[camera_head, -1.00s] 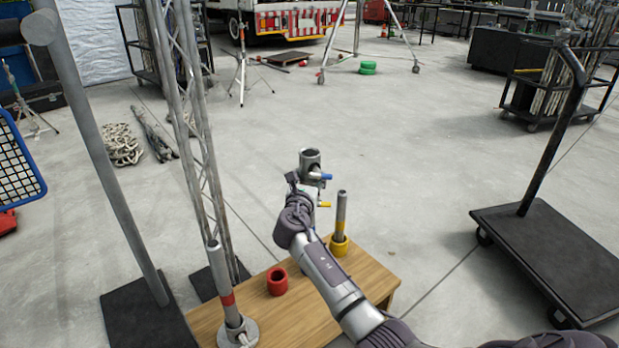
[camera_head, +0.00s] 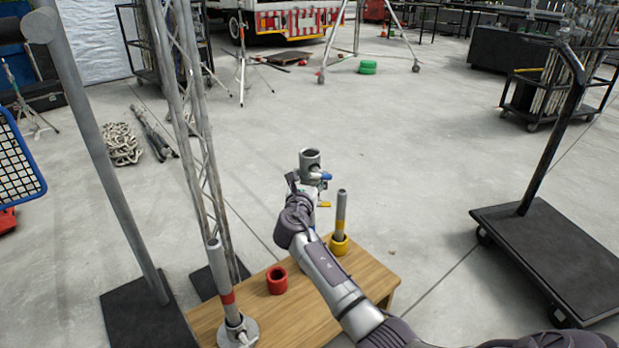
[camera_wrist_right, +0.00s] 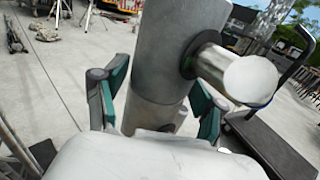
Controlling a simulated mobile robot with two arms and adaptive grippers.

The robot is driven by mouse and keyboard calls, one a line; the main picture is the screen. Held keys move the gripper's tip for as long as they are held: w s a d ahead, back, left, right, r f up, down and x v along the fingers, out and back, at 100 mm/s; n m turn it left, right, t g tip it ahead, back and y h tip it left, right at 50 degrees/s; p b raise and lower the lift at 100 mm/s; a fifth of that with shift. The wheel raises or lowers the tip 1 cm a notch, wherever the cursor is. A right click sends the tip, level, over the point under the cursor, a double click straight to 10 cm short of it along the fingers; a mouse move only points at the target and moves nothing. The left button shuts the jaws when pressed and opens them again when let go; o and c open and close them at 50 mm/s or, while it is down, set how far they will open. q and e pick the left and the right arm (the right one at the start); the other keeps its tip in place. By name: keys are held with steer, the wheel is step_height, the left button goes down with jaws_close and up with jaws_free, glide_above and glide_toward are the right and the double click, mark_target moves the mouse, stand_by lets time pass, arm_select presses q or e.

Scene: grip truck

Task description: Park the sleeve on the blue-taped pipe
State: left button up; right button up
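The grey metal sleeve (camera_head: 310,160) stands up at the far end of my right arm in the head view, with a small blue part on its right side. In the right wrist view the sleeve (camera_wrist_right: 166,55) has a round side stub. My right gripper (camera_wrist_right: 160,85) has teal pads on both sides of the grey cylinder. A narrow gap seems to show at the left pad; whether it clamps is unclear. I cannot make out a blue-taped pipe; my right wrist hides the area below the sleeve. My left gripper is not in view.
A wooden table (camera_head: 300,320) carries a red-taped pipe (camera_head: 220,275), a loose red collar (camera_head: 277,285) and a yellow-taped pipe (camera_head: 341,210) in a yellow collar. A truss (camera_head: 195,140) and a grey post (camera_head: 105,170) stand left. A black cart (camera_head: 550,250) stands right.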

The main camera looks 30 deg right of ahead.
steer(key=shift+o, duration=0.8)
steer(key=shift+f, duration=0.2)
steer(key=shift+s+a, duration=0.35)
steer(key=v, duration=1.1)
steer(key=shift+r, duration=0.2)
